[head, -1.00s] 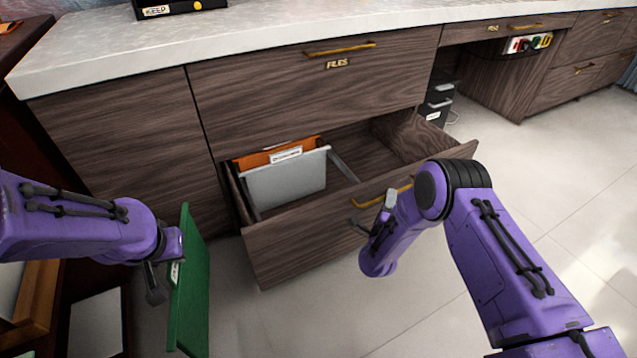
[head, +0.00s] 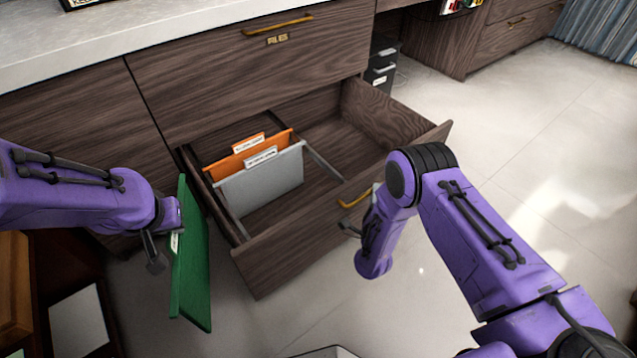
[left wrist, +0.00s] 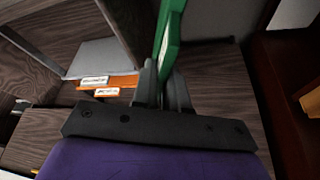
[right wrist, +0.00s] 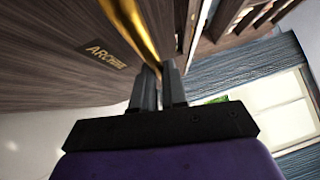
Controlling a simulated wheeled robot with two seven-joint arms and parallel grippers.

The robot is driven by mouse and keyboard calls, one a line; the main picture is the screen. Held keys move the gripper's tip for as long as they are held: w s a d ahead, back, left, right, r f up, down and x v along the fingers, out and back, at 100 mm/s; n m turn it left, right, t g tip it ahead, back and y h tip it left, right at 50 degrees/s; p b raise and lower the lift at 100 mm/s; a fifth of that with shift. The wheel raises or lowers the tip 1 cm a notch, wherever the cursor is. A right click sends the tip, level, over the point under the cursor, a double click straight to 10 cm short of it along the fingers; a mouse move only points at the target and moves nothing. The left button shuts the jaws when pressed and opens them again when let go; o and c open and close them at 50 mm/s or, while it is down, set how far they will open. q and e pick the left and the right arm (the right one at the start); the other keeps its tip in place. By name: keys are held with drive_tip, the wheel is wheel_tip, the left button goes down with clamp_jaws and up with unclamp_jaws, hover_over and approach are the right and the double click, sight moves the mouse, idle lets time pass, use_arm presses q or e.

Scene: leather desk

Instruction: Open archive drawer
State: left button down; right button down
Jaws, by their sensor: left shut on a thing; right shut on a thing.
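The archive drawer (head: 290,250) is the lower dark-wood drawer and stands pulled out. Inside on its left are a grey folder (head: 255,190) and orange folders (head: 225,168) with white labels. My right gripper (head: 352,230) is shut on the brass drawer handle (head: 360,197); the right wrist view shows the handle (right wrist: 135,30) between the fingers and the ARCHIVE plate (right wrist: 105,55) beside it. My left gripper (head: 160,240) is shut on a green folder (head: 192,260) and holds it upright, left of the drawer. The folder also shows in the left wrist view (left wrist: 170,35).
The closed FILES drawer (head: 250,75) lies above, under the pale countertop (head: 150,45). A dark box unit (head: 382,65) stands right of the cabinet. Pale tiled floor (head: 530,140) is clear at right. Brown wooden furniture (head: 15,290) is at lower left.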

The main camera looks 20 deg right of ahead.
use_arm(q)
drive_tip(key=shift+d+r, duration=0.1)
drive_tip(key=shift+d, duration=0.1)
use_arm(e)
drive_tip(key=shift+s+d+r, duration=0.15)
drive_tip(key=shift+s+d, duration=0.05)
drive_tip(key=shift+d, duration=0.1)
drive_tip(key=c, duration=1.2)
unclamp_jaws()
drive_tip(key=shift+o, duration=0.2)
drive_tip(key=shift+a, duration=0.1)
drive_tip(key=shift+s+a, duration=0.1)
